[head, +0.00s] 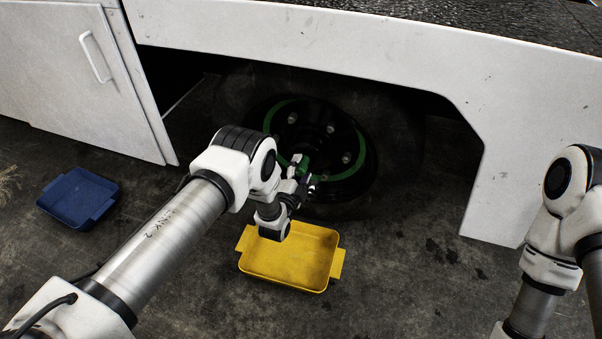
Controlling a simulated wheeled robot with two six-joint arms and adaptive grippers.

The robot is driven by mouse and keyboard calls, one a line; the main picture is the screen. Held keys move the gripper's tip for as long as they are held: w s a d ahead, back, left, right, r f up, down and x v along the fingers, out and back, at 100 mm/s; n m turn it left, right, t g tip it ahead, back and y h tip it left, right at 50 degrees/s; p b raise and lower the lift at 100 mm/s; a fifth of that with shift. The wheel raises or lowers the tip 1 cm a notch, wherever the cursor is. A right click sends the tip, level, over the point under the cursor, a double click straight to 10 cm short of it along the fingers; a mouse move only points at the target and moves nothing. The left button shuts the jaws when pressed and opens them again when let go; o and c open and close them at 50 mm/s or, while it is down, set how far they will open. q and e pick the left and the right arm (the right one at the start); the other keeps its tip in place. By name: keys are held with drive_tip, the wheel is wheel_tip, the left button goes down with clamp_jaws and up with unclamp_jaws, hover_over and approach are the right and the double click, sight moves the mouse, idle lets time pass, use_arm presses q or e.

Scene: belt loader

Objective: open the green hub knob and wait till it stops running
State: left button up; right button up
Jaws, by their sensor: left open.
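The wheel hub (313,124) is dark, with a green ring (359,150) and several bolts, inside the wheel arch. A small green part that looks like the hub knob (304,166) shows at the hub's lower left. My left gripper (309,184) is open at the knob, close in front of the hub. Whether its fingers touch the knob cannot be told, as the gripper and wrist partly hide it. A yellow tray (305,262) stands on the floor below the hub, partly behind my left wrist. No flow of liquid can be made out. My right gripper is out of view.
A blue tray (78,198) lies on the floor at the left. The white loader body (400,50) overhangs the tyre (240,95), and its panel (530,150) comes down at the right. A white door with a handle (95,57) is at upper left. Floor right of the yellow tray is clear.

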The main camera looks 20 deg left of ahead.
use_arm(q)
drive_tip(key=c, duration=1.1)
drive_tip(key=shift+c, duration=0.2)
